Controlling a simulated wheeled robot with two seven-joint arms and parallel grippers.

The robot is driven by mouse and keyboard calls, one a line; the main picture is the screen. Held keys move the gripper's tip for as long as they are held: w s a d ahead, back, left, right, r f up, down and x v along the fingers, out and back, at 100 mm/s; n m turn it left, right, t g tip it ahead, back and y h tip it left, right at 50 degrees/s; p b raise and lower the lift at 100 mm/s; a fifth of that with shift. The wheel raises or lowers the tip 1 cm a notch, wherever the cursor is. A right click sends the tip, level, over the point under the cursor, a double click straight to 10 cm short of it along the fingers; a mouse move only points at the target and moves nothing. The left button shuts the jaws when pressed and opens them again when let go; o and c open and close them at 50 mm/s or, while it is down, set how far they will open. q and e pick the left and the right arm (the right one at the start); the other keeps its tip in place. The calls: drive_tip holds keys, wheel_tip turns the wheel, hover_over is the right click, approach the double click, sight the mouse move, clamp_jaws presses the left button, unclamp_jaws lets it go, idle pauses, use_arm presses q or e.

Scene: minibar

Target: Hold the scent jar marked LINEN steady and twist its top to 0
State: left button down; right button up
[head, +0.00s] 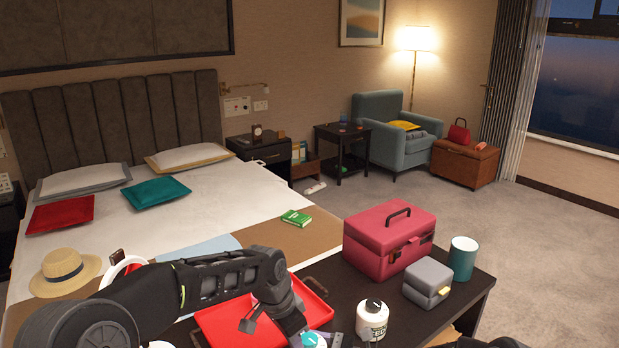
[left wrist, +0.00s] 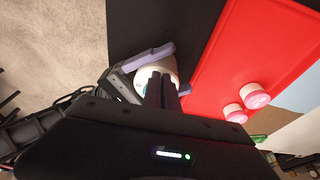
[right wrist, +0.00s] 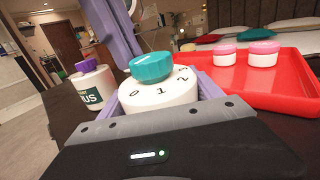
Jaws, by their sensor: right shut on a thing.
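A white scent jar with a teal top stands upright in the right wrist view (right wrist: 152,68), with 0, 1 and 2 on its shoulder. Its label is hidden, so I cannot read LINEN. My right gripper (right wrist: 160,90) is shut on its body, one lavender finger on each side. In the head view its teal top (head: 313,340) shows at the bottom edge, below my left gripper (head: 298,328). In the left wrist view, the dark left fingers (left wrist: 162,92) hang over the jar (left wrist: 155,70); their gap is unclear. No left finger touches the top in the right wrist view.
A red tray (head: 215,325) holds two pink-topped jars (right wrist: 263,53). A pink case (head: 385,240), grey box (head: 427,280) and teal cup (head: 462,258) stand further back on the dark table.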

use_arm(q)
drive_tip(key=shift+w+d+r, duration=0.1)
drive_tip(key=shift+r, duration=0.1)
use_arm(e)
drive_tip(key=shift+s+a, duration=0.1)
drive_tip(key=shift+d, duration=0.2)
use_arm(q)
drive_tip(key=v, duration=0.3)
drive_tip(key=d+v, duration=0.1)
drive_tip(key=v, duration=0.1)
drive_tip(key=shift+w+a+r, duration=0.15)
drive_tip(key=shift+w+r, duration=0.1)
drive_tip(key=shift+r, duration=0.15)
use_arm(e)
drive_tip(key=o, duration=1.6)
drive_tip(key=shift+o, duration=0.2)
drive_tip(key=v, duration=1.2)
